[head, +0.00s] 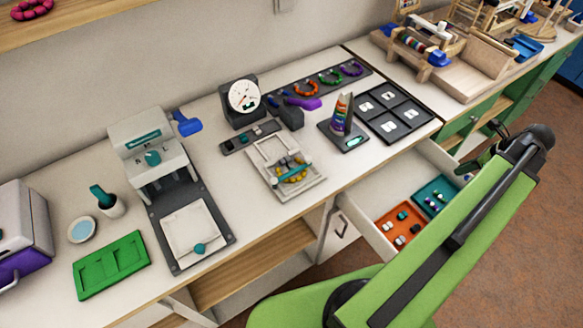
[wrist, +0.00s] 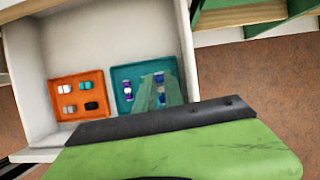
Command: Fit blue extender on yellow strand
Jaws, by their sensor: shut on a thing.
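The yellow strand (head: 293,174) lies on a pale board (head: 277,184) with a teal bar across it, mid-counter in the head view. In the wrist view, my gripper (wrist: 158,86) is over the teal tray (wrist: 118,74) in the open drawer, its fingers close together. They are shut on a small blue piece (wrist: 159,75), which looks like the blue extender and is mostly hidden by them. A purple and white piece (wrist: 128,90) lies left of the fingers. In the head view my arm hides much of the gripper.
An orange tray (head: 387,222) with several small pieces is beside the teal tray in the drawer (head: 366,206). The counter holds a press, a dial gauge (head: 243,96), a colored cone (head: 343,115) and a black divided tray (head: 392,112). A cabinet stands at the right.

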